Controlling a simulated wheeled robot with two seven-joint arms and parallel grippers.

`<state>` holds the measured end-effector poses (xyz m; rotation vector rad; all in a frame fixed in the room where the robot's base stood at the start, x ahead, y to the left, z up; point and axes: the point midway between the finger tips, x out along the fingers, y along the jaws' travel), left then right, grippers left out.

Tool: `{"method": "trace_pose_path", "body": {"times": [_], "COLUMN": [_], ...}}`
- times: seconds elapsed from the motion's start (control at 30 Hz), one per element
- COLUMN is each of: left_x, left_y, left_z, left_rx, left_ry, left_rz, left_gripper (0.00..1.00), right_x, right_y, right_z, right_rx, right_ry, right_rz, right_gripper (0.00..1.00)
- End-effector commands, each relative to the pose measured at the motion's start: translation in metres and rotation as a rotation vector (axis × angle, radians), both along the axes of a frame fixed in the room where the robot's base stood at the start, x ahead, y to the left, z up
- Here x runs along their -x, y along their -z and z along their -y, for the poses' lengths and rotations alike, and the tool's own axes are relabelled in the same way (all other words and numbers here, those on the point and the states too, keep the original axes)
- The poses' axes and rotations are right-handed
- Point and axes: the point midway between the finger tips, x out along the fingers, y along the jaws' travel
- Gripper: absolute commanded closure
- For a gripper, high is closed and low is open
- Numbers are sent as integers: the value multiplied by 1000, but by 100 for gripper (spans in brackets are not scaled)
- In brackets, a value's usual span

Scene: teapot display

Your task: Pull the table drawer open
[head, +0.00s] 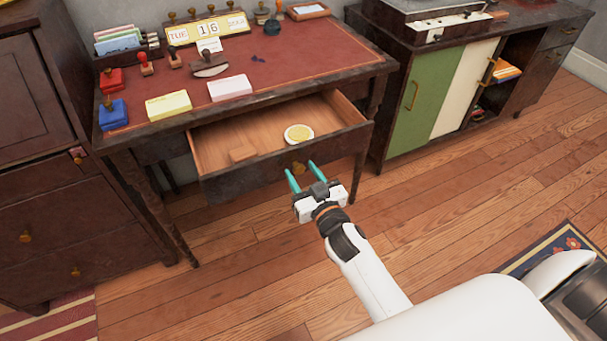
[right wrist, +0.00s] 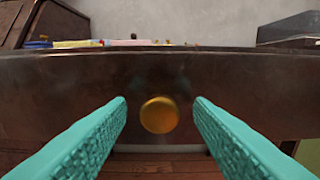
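The dark wooden table (head: 175,129) stands in the middle of the head view, and its drawer (head: 225,186) is pulled out, with the inside showing. A round yellow-and-white item (head: 299,134) and a small wooden block (head: 242,153) lie in it. The round brass knob (head: 298,167) is on the drawer front; it also shows in the right wrist view (right wrist: 159,115). My right gripper (head: 302,178) is open in front of the knob. In the right wrist view its teal fingers (right wrist: 160,112) are on both sides of the knob, with gaps, not touching it. My left gripper is not in view.
The red tabletop (head: 270,57) carries stamps, note pads and a calendar block. A dark cabinet (head: 20,200) stands at the left. A sideboard with a green door (head: 415,97) stands at the right. The wooden floor in front of the drawer is clear.

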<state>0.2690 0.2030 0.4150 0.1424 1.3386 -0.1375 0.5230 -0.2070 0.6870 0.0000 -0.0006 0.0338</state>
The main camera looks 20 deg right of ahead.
Motion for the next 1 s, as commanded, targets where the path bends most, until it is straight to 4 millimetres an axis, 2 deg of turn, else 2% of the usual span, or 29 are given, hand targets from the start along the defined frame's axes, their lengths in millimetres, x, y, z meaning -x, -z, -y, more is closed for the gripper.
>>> {"method": "trace_pose_path", "body": {"times": [0.27,0.37,0.7,0.8,1.0], "left_x": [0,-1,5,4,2], "left_y": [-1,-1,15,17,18], "left_z": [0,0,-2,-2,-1], "left_rx": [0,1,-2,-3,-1], "left_ry": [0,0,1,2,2], "left_rz": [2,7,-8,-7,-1], "left_gripper": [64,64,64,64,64], "right_x": [6,20,88,103,119], "right_y": [0,1,1,1,0], "right_z": [0,1,3,4,4], "right_rx": [-1,-2,-2,-2,-1], "right_ry": [0,1,2,1,1], "right_rz": [-1,-3,-5,-4,-1], "right_gripper": [53,53,53,53,53]}}
